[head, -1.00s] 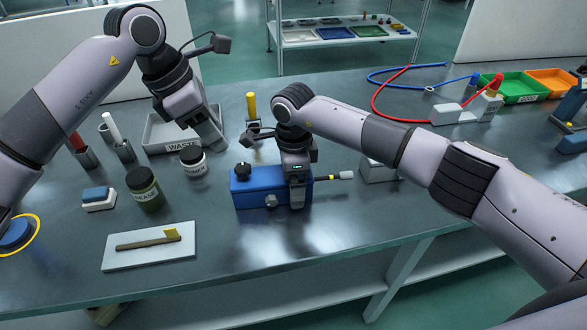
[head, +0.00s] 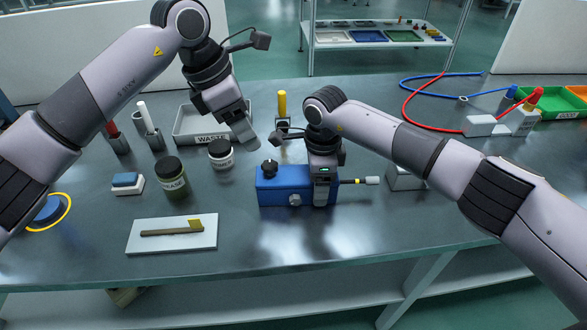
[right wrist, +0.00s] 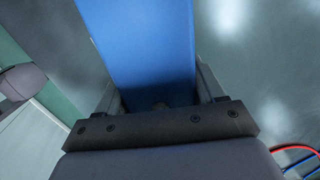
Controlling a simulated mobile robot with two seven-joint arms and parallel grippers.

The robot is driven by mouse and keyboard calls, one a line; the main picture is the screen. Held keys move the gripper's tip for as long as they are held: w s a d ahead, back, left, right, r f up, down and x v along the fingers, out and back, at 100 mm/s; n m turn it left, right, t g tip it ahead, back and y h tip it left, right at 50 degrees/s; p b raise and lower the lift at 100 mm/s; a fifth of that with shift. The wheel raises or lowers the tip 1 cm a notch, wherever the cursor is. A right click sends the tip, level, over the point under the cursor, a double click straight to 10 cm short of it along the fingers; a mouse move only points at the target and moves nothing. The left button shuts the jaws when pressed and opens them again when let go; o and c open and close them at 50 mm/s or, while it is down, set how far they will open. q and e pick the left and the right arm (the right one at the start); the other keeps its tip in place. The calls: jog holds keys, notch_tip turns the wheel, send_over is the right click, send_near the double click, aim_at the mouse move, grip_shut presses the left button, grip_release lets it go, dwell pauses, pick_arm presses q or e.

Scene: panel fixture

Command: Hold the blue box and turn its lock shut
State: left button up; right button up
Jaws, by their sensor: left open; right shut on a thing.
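The blue box (head: 284,186) sits on the metal table in the head view. A black knob (head: 269,167) stands on its top left, and a small grey fitting (head: 295,199) is on its front. I cannot tell which of these is the lock or how it is turned. My right gripper (head: 323,203) is shut on the box's right part; in the right wrist view the box (right wrist: 145,50) lies between its fingers. My left gripper (head: 247,138) is open and empty, in the air behind and left of the box.
A grey WASTE tray (head: 185,130) lies behind my left gripper. A PRIMER jar (head: 221,154) and a GREASE jar (head: 171,176) stand left of the box. The table in front of the box is clear.

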aim_at(269, 165)
pick_arm(q)
jog(key=s+d+r+n+t+y, duration=0.2)
jog(key=s+d+n+t+y, duration=0.25)
jog(key=n, duration=0.95)
jog(key=shift+n+g+h, duration=0.3)
jog(key=shift+g+h, duration=0.15)
jog(key=x, duration=0.8)
jog(key=a+x, duration=0.1)
jog(key=x, duration=0.3)
jog(key=c, duration=1)
jog(key=shift+r, duration=0.1)
jog(key=shift+c, duration=0.2)
